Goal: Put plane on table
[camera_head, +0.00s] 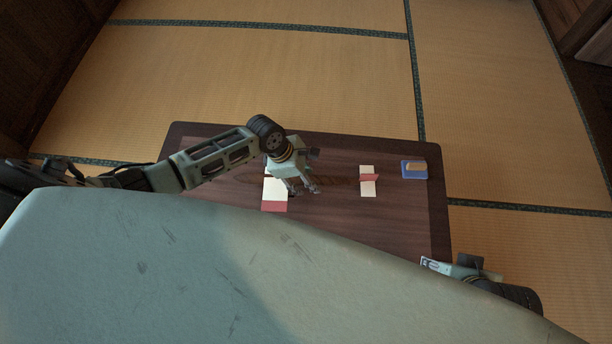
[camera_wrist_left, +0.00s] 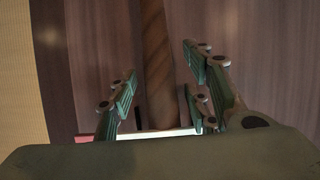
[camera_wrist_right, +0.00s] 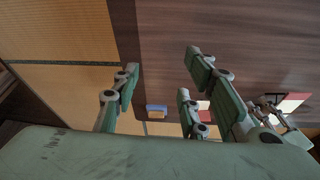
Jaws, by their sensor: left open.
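The dark wooden table (camera_head: 400,215) stands below me. No thing on it can be surely told as the plane. A small white piece with a red band across it (camera_head: 368,187) lies right of centre. A larger white and red piece (camera_head: 274,206) lies beside my left gripper (camera_head: 306,189), which is open above the table. In the left wrist view a long brown wooden bar (camera_wrist_left: 155,45) runs between the apart fingers; I cannot tell that they touch it. My right gripper (camera_head: 460,266) is open and empty by the table's right front corner; its spread fingers (camera_wrist_right: 160,75) show in the right wrist view.
A blue block with a tan top (camera_head: 414,169) sits near the table's far right corner. Tatami floor (camera_head: 270,75) lies clear beyond the table. My own pale body hides the table's near side. The table's right part is mostly bare.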

